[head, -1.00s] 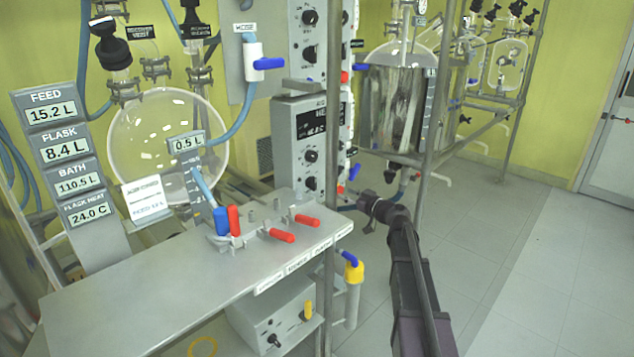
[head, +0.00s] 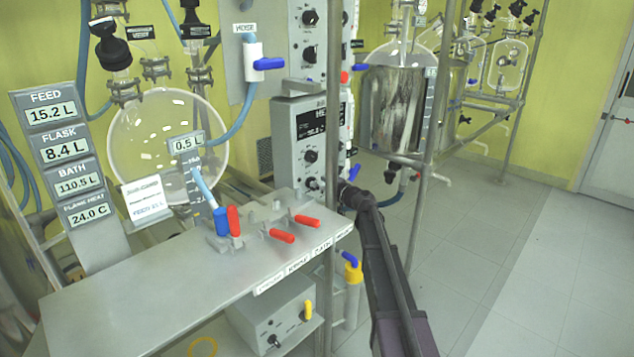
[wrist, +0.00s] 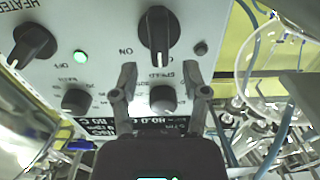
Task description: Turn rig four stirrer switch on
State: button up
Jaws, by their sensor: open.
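The control box (head: 282,145) with dark knobs stands behind a metal post in the head view. In the wrist view its panel (wrist: 103,20) shows a large black switch knob (wrist: 156,32) beside the word ON, with a dark lamp (wrist: 201,48) to its right. Its own name label is not visible, so I cannot confirm it is the stirrer switch. My gripper (wrist: 158,78) is open and empty. Its fingertips point at the panel just below the large knob in the picture, on either side of a smaller knob (wrist: 161,98) near the word SPEED. Contact cannot be told.
A second switch knob (wrist: 34,44), near the words HEATER and OFF, has a lit green lamp (wrist: 80,57) beside it. Another small knob (wrist: 75,101) lies below. The metal post (head: 332,110) stands close to my arm. A bench (head: 150,290) with red-handled valves is in front.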

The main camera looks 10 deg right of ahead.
jog(key=shift+x, duration=0.9)
jog(key=shift+c, duration=0.2)
jog(key=shift+d, duration=0.1)
grip_shut()
jog(key=shift+m, duration=0.4)
jog(key=m, duration=0.7)
jog(key=w+d+f+m+b, duration=0.1)
jog(key=m, duration=0.3)
jog(key=shift+d, duration=0.1)
jog(key=shift+o, duration=0.2)
grip_release()
